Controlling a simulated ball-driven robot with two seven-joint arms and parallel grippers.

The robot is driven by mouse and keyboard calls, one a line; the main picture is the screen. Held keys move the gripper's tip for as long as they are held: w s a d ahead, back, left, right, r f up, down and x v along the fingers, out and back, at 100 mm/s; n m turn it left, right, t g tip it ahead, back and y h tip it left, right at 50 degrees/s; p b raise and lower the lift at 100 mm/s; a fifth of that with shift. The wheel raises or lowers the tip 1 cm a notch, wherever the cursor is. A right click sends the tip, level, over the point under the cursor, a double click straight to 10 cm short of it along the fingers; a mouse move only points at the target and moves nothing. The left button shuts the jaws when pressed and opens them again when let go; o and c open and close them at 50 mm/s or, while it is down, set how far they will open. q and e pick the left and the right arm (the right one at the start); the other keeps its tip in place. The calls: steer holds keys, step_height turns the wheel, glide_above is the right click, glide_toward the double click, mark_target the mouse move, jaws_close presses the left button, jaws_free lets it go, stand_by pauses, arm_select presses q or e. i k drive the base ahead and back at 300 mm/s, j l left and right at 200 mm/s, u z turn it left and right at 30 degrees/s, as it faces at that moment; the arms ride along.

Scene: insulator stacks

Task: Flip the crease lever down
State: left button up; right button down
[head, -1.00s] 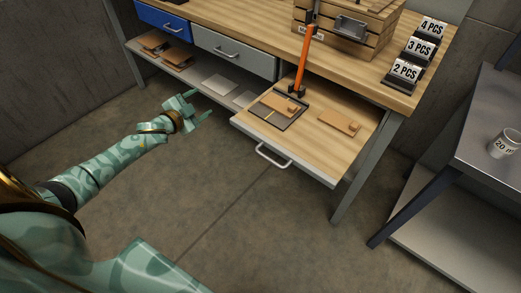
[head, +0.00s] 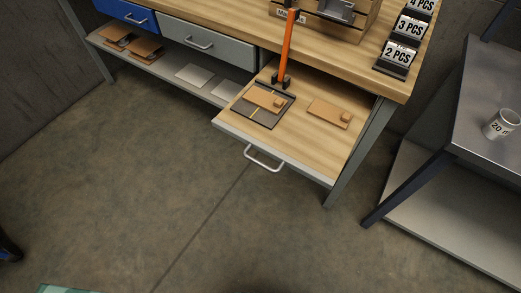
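The crease lever (head: 287,48) is an orange handle with a dark base. It stands nearly upright at the back edge of a dark creasing plate (head: 245,112). The plate lies on the pulled-out wooden drawer (head: 310,147). A brown cardboard piece (head: 266,98) lies on the plate. Neither gripper is in the head view. Only a small teal part of mine shows at the bottom left edge.
A second cardboard piece (head: 328,113) lies on the drawer's right. The drawer's handle (head: 263,161) faces the open floor (head: 150,180). A wooden crate (head: 345,15) and number signs (head: 398,55) stand on the bench. A metal table (head: 480,100) with a cup (head: 502,124) is at right.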

mark_target(294, 14)
steer(key=l+u, duration=0.35)
steer(key=l, duration=0.25)
steer(key=l+u, duration=0.35)
steer(key=l, duration=0.25)
